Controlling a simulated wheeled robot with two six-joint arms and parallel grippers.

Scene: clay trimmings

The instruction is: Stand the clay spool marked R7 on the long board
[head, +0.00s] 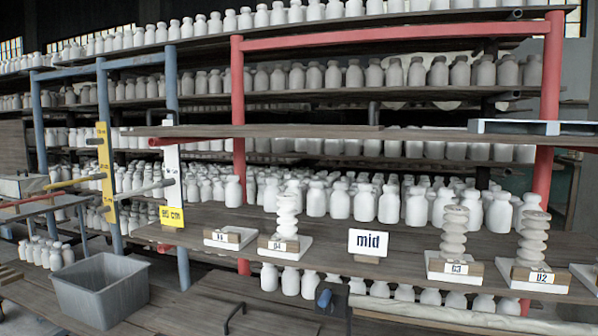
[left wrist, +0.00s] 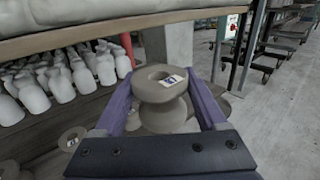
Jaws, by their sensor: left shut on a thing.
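In the left wrist view my left gripper (left wrist: 162,108) is shut on a grey-brown clay spool (left wrist: 163,117). The spool has wide round flanges, a narrow waist and a hole in its top. A small white label on its top face has dark marking that looks like R7. Its lower end is hidden by the gripper body. Neither gripper shows clearly in the head view. A long wooden board (head: 330,243) runs along the middle shelf level there, carrying a white "mid" sign (head: 368,243); I cannot tell whether it is the task's long board.
Stacked pale spools (head: 453,232) stand on labelled blocks along this board; one block at left (head: 229,238) is bare. White jars (head: 363,203) crowd behind. A yellow "85 cm" sign (head: 171,215) and grey tub (head: 100,290) are at left. Other spools (left wrist: 72,138) lie below the gripper.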

